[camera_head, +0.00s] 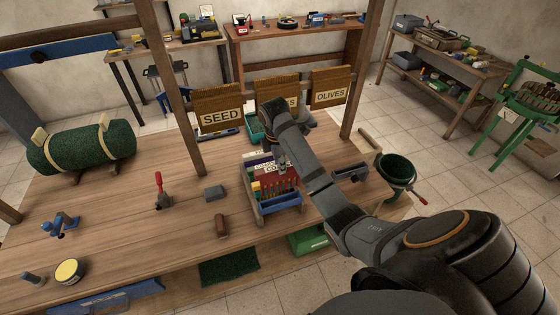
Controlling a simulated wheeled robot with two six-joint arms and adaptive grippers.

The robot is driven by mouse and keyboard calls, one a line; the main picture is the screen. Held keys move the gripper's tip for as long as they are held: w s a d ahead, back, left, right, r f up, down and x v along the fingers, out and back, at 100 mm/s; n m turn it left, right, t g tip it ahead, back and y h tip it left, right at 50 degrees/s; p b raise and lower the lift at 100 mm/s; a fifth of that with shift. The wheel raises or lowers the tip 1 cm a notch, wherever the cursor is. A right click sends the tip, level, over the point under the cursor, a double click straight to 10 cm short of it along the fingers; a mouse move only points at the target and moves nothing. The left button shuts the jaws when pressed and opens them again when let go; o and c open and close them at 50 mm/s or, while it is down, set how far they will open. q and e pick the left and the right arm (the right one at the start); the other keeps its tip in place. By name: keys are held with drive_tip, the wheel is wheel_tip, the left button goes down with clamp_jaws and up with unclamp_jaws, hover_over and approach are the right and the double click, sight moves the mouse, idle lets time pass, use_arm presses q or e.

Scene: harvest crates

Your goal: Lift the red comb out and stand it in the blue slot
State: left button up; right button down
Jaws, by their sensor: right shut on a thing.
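My right gripper (283,168) reaches down from above and is shut on the comb's upper edge. The comb is upright, and its lower part is still between the crate walls. I cannot clearly make out the blue slot among the pieces. My left gripper is not in view.
Wooden posts stand on the bench. Sign boards, including the SEED board (218,110), stand behind.

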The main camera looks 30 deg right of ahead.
sight(281, 179)
wheel_tip(281, 179, down, 3)
drive_tip(key=shift+f+b, duration=0.1)
drive_tip(key=shift+b, duration=0.25)
drive_tip(key=shift+f, duration=0.9)
drive_tip(key=shift+p, duration=0.5)
idle(0.3)
drive_tip(key=shift+f, duration=0.1)
idle(0.6)
